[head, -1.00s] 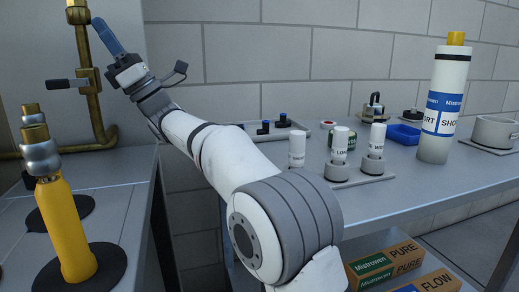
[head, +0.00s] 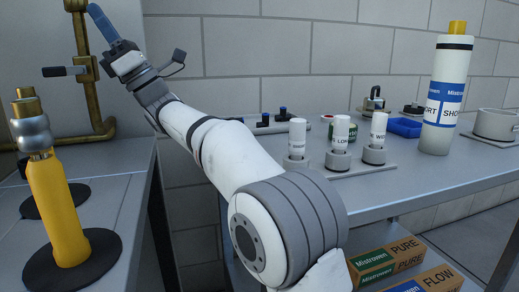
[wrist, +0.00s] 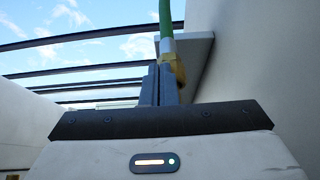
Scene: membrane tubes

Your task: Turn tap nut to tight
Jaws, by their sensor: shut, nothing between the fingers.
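The brass tap nut (head: 75,5) shows at the top of the vertical brass pipe (head: 82,42), cut by the upper edge of the head view. In the wrist view the brass nut (wrist: 180,68) sits below a silver collar (wrist: 167,46) and a green hose (wrist: 165,14). My gripper (head: 94,9) has its blue fingers pointing up, just right of the pipe top. In the wrist view my gripper's fingers (wrist: 160,72) are together, beside the nut and partly covering it. I cannot tell whether they touch it. Nothing is between the fingers.
A dark-handled valve (head: 66,71) sticks out left from the pipe. A yellow bottle with a silver top (head: 52,205) stands on a dark disc at front left. Right of my arm, a bench holds white capped cartridges (head: 340,130) and a tall filter (head: 440,95).

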